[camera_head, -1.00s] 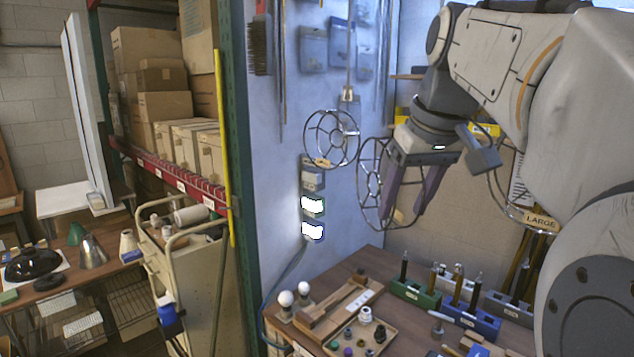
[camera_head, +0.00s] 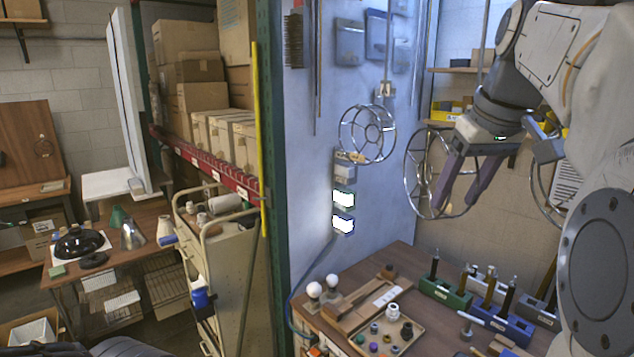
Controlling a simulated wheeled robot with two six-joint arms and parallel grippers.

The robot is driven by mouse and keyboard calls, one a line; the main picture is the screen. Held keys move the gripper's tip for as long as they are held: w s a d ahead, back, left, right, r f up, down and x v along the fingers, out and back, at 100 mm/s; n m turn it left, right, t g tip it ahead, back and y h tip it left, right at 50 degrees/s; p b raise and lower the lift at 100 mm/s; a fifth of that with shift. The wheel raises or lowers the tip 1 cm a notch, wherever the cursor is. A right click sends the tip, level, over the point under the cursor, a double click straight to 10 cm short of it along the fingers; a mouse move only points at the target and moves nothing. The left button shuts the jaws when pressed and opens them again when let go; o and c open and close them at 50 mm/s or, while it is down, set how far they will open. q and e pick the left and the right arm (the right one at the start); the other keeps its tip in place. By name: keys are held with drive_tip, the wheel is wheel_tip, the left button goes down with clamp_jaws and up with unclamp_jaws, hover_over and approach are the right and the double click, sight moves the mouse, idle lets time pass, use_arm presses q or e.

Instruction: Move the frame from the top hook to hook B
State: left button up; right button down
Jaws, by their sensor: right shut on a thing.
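A round wire frame (camera_head: 408,183) with spokes is held at my right gripper (camera_head: 454,203), whose purple fingers are shut on its rim side. It hangs upright in the air in front of the wall panel's right edge. A second wire frame (camera_head: 367,133) hangs on the blue-white panel from a rod with a small tag (camera_head: 385,89). Part of a third round wire frame (camera_head: 535,190) shows behind my right arm. I cannot read any hook letters. My left gripper is out of view.
Below is a wooden bench (camera_head: 440,332) with bulbs, a small parts tray (camera_head: 420,333) and green and blue tool blocks. A cart (camera_head: 208,268) and box shelving (camera_head: 205,172) stand left of the panel. Air between the two nearer frames is clear.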

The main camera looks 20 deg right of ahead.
drive_tip(key=shift+w+d+f+p, duration=0.1)
drive_tip(key=shift+w+d+p, duration=0.25)
drive_tip(key=shift+d, duration=0.75)
drive_tip(key=shift+w+d+f+p, duration=0.15)
drive_tip(key=shift+w+d, duration=0.4)
drive_tip(key=shift+d, duration=0.5)
drive_tip(key=shift+w+d+f, duration=0.2)
drive_tip(key=shift+d+f, duration=0.2)
drive_tip(key=shift+d+f+b, duration=0.1)
drive_tip(key=shift+f+b, duration=0.2)
drive_tip(key=shift+s+f, duration=0.1)
drive_tip(key=shift+f, duration=0.1)
drive_tip(key=shift+c, duration=0.3)
unclamp_jaws()
drive_tip(key=shift+r, duration=0.15)
drive_tip(key=v, duration=1)
drive_tip(key=shift+r, duration=0.25)
